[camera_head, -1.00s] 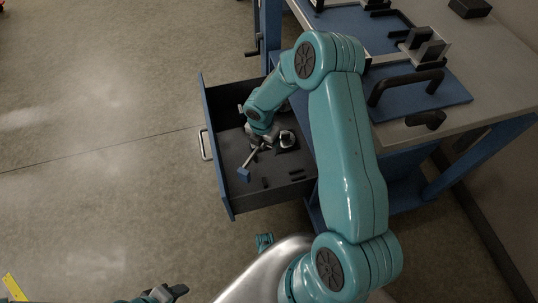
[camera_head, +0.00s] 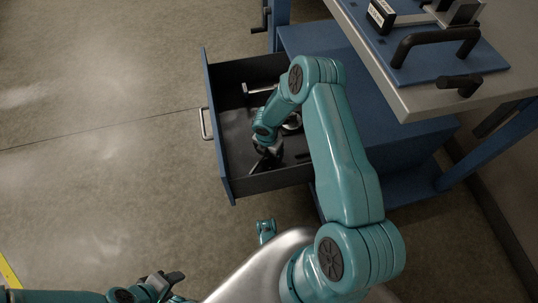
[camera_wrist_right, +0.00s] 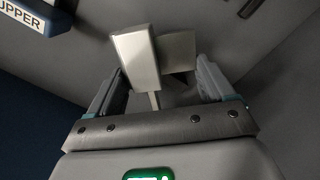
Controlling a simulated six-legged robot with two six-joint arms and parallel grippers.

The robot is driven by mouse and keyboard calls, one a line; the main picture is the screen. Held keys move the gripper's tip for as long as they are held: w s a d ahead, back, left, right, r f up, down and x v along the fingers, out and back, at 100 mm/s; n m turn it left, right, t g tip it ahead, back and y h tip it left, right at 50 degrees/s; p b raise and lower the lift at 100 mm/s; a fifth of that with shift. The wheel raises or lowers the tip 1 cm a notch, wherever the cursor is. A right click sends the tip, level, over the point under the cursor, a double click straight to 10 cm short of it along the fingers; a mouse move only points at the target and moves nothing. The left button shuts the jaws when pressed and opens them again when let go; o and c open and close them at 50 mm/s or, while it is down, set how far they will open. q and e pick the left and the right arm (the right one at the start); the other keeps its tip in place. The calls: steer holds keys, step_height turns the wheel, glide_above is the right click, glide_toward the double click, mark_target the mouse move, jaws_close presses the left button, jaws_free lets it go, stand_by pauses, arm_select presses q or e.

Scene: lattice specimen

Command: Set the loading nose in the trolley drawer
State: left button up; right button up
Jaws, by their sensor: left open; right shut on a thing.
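My right gripper (camera_head: 268,158) is down inside the open trolley drawer (camera_head: 228,176), near its front right part. In the right wrist view its fingers (camera_wrist_right: 160,82) are shut on a pale grey metal piece with a block-shaped head and a thin stem, which I take to be the loading nose (camera_wrist_right: 140,58). The gripper largely hides this piece in the head view; whether it touches the drawer floor I cannot tell. My left gripper (camera_head: 165,282) is open and empty over the floor at the bottom of the head view.
A silver bar-like piece (camera_head: 258,90) lies at the drawer's far end. A blue part labelled "UPPER" (camera_wrist_right: 38,14) shows in the right wrist view. The workbench top (camera_head: 415,103), with a blue plate and black handles, overhangs at right. Floor left of the drawer is clear.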

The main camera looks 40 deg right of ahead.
steer(key=shift+f, duration=0.6)
steer(key=shift+r, duration=0.1)
steer(key=shift+f, duration=0.2)
steer(key=o, duration=1.3)
steer(key=r+p, duration=0.1)
steer(key=r, duration=0.3)
steer(key=r+p, duration=0.2)
steer(key=r, duration=0.2)
steer(key=a+r+p, duration=0.1)
steer(key=r+p, duration=0.1)
steer(key=r, duration=0.2)
steer(key=shift+s+r, duration=0.15)
steer(key=shift+r, duration=0.05)
